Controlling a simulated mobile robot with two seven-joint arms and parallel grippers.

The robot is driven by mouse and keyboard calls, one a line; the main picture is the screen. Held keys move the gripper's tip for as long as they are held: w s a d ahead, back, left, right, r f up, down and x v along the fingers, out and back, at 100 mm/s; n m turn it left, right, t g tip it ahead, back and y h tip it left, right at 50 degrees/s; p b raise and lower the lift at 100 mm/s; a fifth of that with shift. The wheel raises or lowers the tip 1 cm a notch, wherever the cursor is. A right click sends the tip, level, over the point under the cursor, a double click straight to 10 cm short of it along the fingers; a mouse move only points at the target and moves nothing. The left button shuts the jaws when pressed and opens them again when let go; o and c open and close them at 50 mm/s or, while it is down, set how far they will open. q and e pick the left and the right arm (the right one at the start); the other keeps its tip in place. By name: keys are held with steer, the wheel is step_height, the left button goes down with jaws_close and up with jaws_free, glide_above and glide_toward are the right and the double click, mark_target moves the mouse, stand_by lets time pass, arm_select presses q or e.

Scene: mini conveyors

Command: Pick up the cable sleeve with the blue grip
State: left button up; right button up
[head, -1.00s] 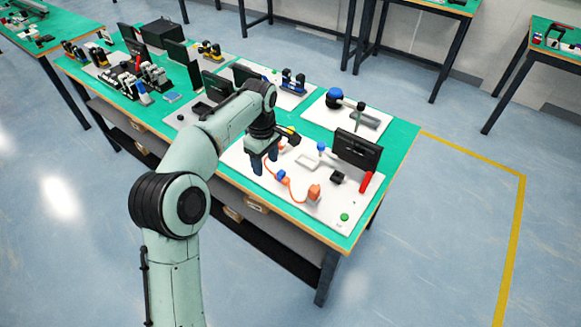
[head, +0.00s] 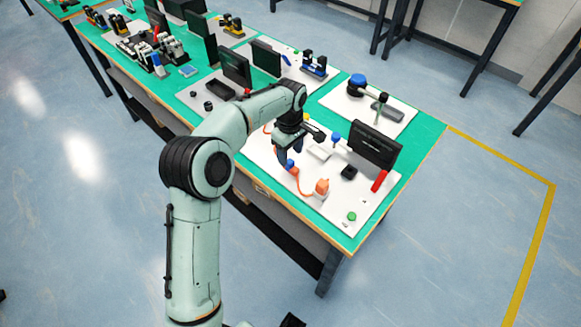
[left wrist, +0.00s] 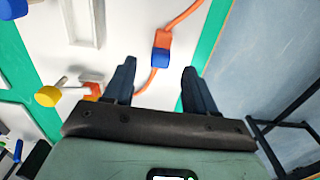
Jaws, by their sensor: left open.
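The cable sleeve with the blue grip (head: 290,164) lies on a white board (head: 335,210) on the green table, on an orange cable (head: 301,186) that runs to an orange block (head: 322,187). My left gripper (head: 289,151) is open and empty beside the blue grip. In the left wrist view the blue grip (left wrist: 160,58) with its orange end (left wrist: 163,38) shows between and just beyond the open fingertips (left wrist: 158,67). I cannot tell the height of the fingers above the board. My right gripper does not show.
A black panel (head: 376,143), a red handle (head: 380,181), a small black block (head: 349,172) and a green button (head: 352,216) stand on the same board. A blue-topped knob (head: 336,139) is near the gripper; a yellow-ended knob (left wrist: 48,96) shows in the wrist view.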

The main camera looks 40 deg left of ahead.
mark_target(290, 161)
arm_select(q)
step_height(290, 161, down, 5)
steer(key=shift+f, duration=0.1)
jaws_close()
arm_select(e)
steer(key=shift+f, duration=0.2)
arm_select(q)
steer(key=shift+r, duration=0.25)
step_height(290, 161, up, 20)
steer(key=p, duration=0.3)
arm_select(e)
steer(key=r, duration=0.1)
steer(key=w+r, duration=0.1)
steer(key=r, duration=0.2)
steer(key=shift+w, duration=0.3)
arm_select(q)
steer(key=shift+f, duration=0.15)
